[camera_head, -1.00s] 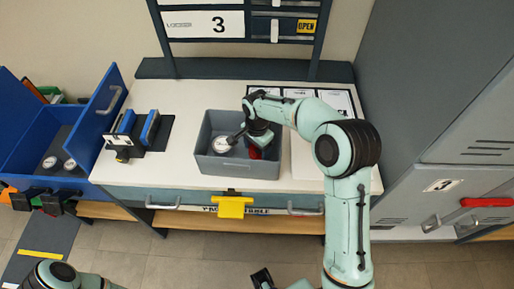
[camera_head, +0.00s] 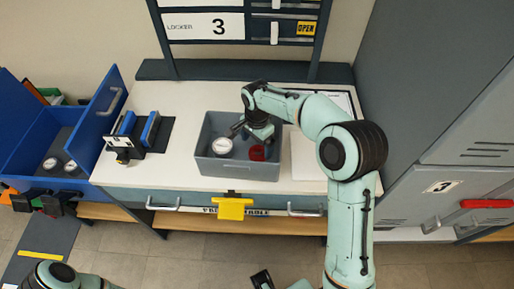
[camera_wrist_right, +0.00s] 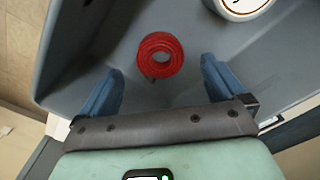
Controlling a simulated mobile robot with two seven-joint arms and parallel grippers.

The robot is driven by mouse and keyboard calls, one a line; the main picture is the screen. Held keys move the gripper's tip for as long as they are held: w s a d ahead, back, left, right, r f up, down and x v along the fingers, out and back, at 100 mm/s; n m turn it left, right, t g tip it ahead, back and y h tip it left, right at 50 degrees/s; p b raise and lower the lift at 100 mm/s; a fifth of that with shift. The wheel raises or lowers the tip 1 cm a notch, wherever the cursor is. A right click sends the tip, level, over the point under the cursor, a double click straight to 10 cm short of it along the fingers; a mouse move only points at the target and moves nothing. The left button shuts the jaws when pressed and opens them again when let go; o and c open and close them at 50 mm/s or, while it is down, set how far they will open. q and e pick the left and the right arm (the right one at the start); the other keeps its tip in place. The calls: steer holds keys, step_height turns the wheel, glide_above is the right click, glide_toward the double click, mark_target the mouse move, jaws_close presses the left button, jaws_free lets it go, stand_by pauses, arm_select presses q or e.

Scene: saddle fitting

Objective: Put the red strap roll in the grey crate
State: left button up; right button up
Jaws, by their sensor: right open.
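The red strap roll (camera_head: 257,153) lies in the right part of the grey crate (camera_head: 235,171), on its floor. In the right wrist view the roll (camera_wrist_right: 160,55) shows as a red ring, its hole facing the camera. My right gripper (camera_head: 241,130) is over the crate, just behind the roll. In the right wrist view its blue fingers (camera_wrist_right: 161,82) are spread apart and empty, with the roll beyond the tips and clear of them. Part of my left arm shows at the lower left of the head view; its gripper is not seen.
A white-faced round item (camera_head: 222,146) is in the crate left of the roll. A blue-padded stand (camera_head: 138,134) is on the white table (camera_head: 185,96). An open blue drawer (camera_head: 62,150) is at the left, grey lockers (camera_head: 430,190) at the right.

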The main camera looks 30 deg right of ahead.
mark_target(257, 153)
step_height(257, 153, up, 8)
steer(key=shift+p, duration=0.4)
stand_by(0.3)
